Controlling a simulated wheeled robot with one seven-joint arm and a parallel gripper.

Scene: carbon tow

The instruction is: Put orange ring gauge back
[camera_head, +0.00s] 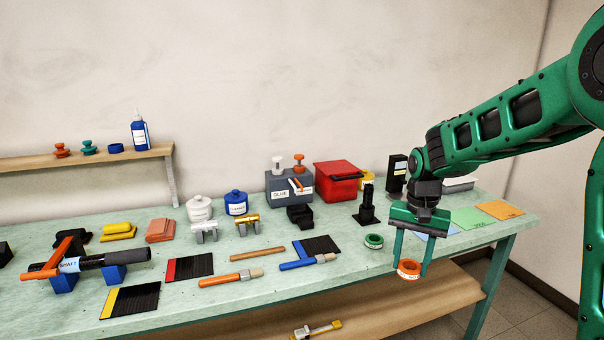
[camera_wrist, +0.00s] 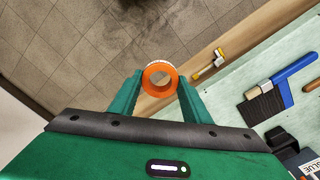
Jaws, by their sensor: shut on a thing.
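The orange ring gauge (camera_head: 409,268) is held between the two green fingers of my gripper (camera_head: 411,270). In the wrist view the orange ring (camera_wrist: 146,80) sits between the fingertips of my gripper (camera_wrist: 160,80), with its hole showing. A green ring (camera_head: 373,241) lies on the bench to the left of my gripper.
A black post stand (camera_head: 366,208) stands behind the green ring. Coloured sheets (camera_head: 499,209) lie at the bench's right. A red box (camera_head: 341,181) and grey glue box (camera_head: 288,189) stand at the back. A lower wooden shelf (camera_head: 400,306) runs under the bench (camera_head: 330,283).

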